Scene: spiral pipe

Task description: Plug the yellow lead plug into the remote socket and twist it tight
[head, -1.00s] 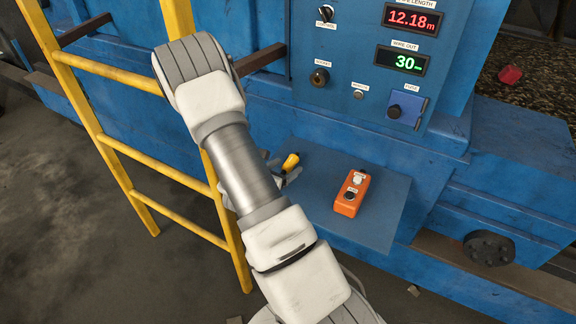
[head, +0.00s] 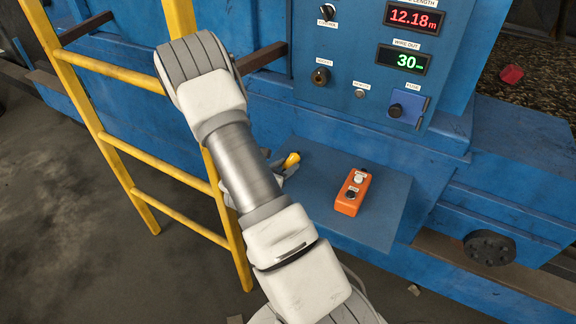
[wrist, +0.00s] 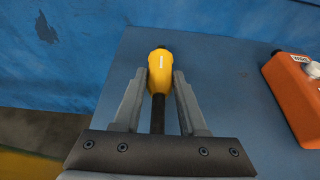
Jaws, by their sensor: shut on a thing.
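The yellow lead plug (wrist: 159,76) is between the two fingers of my gripper (wrist: 160,88) in the wrist view, with its dark tip pointing away. A black lead (wrist: 158,115) runs back from it towards the palm. My gripper is shut on the plug, over the blue shelf. In the head view the plug (head: 291,160) shows just right of my forearm, which hides most of the gripper. The blue control panel (head: 345,40) is behind and above. It has a black round fitting (head: 320,76) and a small grey round fitting (head: 360,94); their labels are too blurred to read surely.
An orange button box (head: 352,192) lies on the blue shelf (head: 385,215), right of the plug; it also shows in the wrist view (wrist: 295,95). A yellow ladder (head: 170,165) stands at the left. A blue square fitting with a dark knob (head: 397,110) is on the panel.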

